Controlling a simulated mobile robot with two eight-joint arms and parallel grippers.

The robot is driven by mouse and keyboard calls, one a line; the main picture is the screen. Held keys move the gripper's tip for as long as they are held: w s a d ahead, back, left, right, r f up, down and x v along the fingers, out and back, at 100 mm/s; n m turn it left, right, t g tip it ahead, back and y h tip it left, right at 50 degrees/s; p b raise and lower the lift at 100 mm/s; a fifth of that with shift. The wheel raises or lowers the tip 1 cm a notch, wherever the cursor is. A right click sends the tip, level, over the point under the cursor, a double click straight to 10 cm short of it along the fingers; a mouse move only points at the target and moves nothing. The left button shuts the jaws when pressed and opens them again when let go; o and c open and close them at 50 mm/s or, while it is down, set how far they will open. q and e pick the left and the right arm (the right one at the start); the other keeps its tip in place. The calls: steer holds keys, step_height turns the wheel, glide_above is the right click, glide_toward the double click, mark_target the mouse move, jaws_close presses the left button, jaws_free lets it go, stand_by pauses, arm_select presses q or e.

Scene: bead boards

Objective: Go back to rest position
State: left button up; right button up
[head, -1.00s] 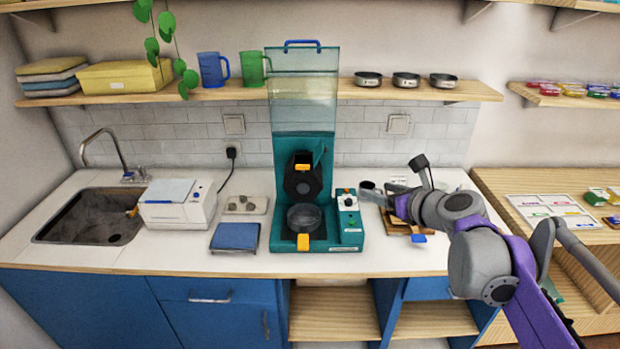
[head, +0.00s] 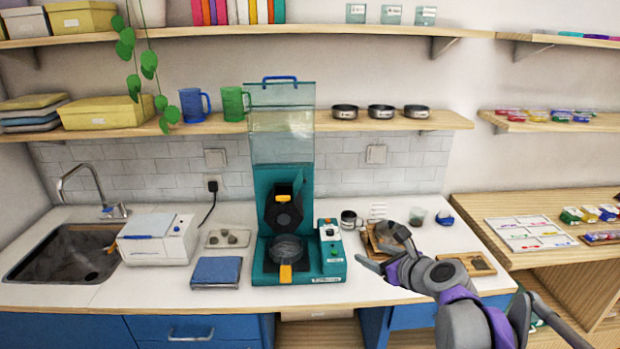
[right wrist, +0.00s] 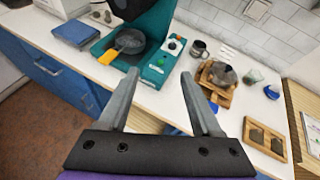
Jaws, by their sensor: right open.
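My right gripper (head: 368,252) is open and empty over the front of the counter, right of the teal machine (head: 262,262). Its two spread grey fingers show in the right wrist view (right wrist: 160,76), with nothing between them. In the head view the arm reaches in from the lower right, and its wrist partly hides a wooden tray (head: 368,240). That tray shows more clearly in the right wrist view (right wrist: 206,82), with a greyish rounded thing on it. My left gripper is in neither current view.
The machine's clear guard (head: 281,135) stands raised. A metal mug (head: 349,220), a clear cup (head: 417,216) and a blue item (head: 445,218) stand behind the gripper. A second wooden tray (head: 484,258) lies to the right. A white device (head: 158,240) stands beside the sink (head: 60,258).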

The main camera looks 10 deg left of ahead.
steer(key=s+d+f+n+g+h, duration=0.1)
steer(key=s+d+f+n+h, duration=0.1)
steer(key=s+f+n, duration=0.4)
steer(key=s+d+f+n+g+h, duration=0.2)
steer(key=s+d+f+n, duration=0.3)
steer(key=s+n, duration=0.7)
steer(key=s+d+f+n+g+h, duration=0.2)
steer(key=s+d+f+n, duration=0.2)
steer(key=s+f+n, duration=0.3)
steer(key=s+n, duration=0.3)
steer(key=s, duration=0.3)
steer(key=shift+s+h, duration=0.15)
steer(key=shift+h, duration=0.25)
steer(key=shift+d, duration=0.1)
steer(key=shift+c, duration=0.3)
steer(key=shift+c, duration=1)
